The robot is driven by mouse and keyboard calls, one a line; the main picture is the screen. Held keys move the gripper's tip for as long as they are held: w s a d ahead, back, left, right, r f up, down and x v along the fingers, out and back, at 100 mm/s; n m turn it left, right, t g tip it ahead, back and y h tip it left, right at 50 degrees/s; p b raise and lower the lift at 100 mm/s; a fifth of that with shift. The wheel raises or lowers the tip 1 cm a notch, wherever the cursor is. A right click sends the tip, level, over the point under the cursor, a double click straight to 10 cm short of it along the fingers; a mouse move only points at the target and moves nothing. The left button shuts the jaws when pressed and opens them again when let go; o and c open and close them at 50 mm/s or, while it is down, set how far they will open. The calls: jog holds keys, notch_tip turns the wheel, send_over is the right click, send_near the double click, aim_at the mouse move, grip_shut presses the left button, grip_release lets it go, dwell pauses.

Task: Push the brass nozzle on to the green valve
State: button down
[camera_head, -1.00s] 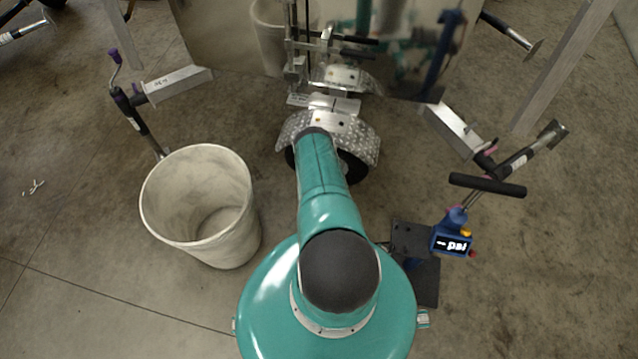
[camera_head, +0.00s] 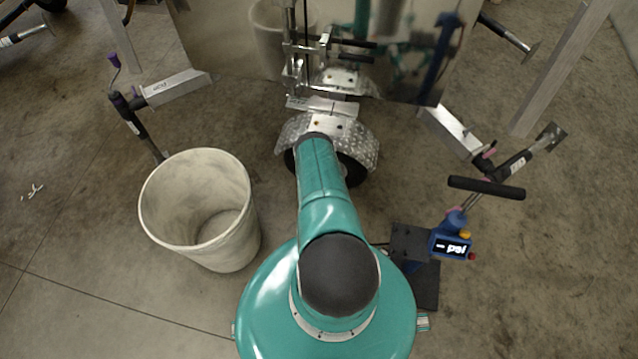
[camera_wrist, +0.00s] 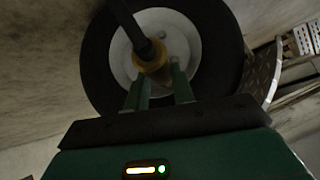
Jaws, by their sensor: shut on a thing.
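In the wrist view, my gripper (camera_wrist: 159,74) is shut on the brass nozzle (camera_wrist: 151,60), with a green finger at each side of it. A black hose runs up from the nozzle. The nozzle is in front of the white wheel rim (camera_wrist: 185,40), near its middle; I cannot tell whether it touches anything there. The green valve does not show; the nozzle or fingers may hide it. In the head view, my arm covers the gripper, the nozzle and most of the black tyre (camera_head: 354,170).
An air pump with a psi display (camera_head: 452,246) and a black handle (camera_head: 486,188) stands at the right. A white bin (camera_head: 195,250) stands at the left. A patterned metal fender (camera_head: 361,142) arches over the tyre. Trailer jacks stand on both sides. The foreground floor at left is clear.

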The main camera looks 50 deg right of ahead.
jog(key=shift+w+d, duration=0.15)
jog(key=shift+d, duration=0.2)
jog(key=c, duration=1.1)
grip_release()
jog(key=v, duration=1.3)
jog(key=shift+a+r, duration=0.2)
jog(key=shift+r, duration=0.1)
